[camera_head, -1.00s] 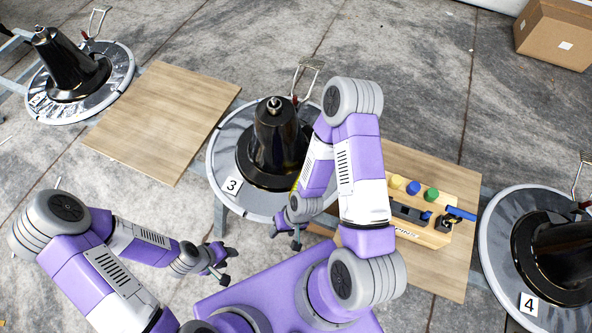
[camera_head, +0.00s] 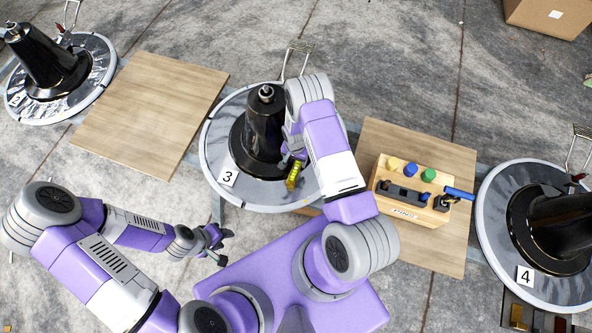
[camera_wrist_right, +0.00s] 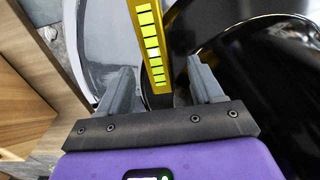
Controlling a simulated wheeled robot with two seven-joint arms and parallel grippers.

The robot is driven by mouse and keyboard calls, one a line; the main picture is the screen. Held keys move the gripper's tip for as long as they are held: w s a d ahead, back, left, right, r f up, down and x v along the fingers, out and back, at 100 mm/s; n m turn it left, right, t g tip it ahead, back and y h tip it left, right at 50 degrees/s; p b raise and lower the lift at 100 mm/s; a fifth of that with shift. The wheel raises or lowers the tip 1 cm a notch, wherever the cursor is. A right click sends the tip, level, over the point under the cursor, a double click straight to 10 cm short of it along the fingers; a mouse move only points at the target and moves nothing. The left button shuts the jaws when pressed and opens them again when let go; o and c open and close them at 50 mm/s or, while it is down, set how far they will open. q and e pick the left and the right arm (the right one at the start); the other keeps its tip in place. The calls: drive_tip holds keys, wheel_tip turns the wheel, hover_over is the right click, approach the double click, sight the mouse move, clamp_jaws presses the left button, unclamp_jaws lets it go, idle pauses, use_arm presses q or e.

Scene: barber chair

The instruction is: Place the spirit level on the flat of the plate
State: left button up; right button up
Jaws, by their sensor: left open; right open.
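The yellow spirit level (camera_head: 292,179) is at the front of the round grey plate marked 3 (camera_head: 252,193), beside the black column (camera_head: 264,130). In the right wrist view the level (camera_wrist_right: 150,45) has bright green segments and runs between the two fingers. My right gripper (camera_head: 291,158) is open, with a gap on each side of the level (camera_wrist_right: 160,88). The level looks to be lying on the plate, but its contact is hidden. My left gripper (camera_head: 221,244) is open and empty, low at the left of my purple base.
A wooden tool block (camera_head: 410,190) with coloured tools stands on a board (camera_head: 440,255) to the right. A bare wooden board (camera_head: 150,115) lies to the left. Similar plates with black columns stand at far left (camera_head: 62,90) and right (camera_head: 500,255).

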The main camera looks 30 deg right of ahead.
drive_tip(key=f, duration=0.2)
drive_tip(key=f+b, duration=0.1)
drive_tip(key=f, duration=0.1)
drive_tip(key=f+b, duration=0.1)
drive_tip(key=f, duration=0.1)
drive_tip(key=shift+s+f, duration=0.35)
drive_tip(key=shift+r, duration=0.1)
clamp_jaws()
drive_tip(key=shift+r, duration=0.1)
wheel_tip(320, 180, up, 10)
drive_tip(key=p, duration=0.3)
wheel_tip(320, 180, up, 15)
drive_tip(key=n, duration=0.5)
hover_over(296, 167)
drive_tip(key=w+a, duration=0.1)
drive_tip(key=a, duration=0.4)
drive_tip(key=s+a+r+n, duration=0.2)
drive_tip(key=r, duration=0.3)
drive_tip(key=s+a+r+n, duration=0.1)
drive_tip(key=r+n, duration=0.2)
drive_tip(key=r, duration=0.3)
drive_tip(key=shift+s+a+r+p, duration=0.15)
drive_tip(key=shift+s+a+p, duration=0.2)
drive_tip(key=shift+a, duration=0.05)
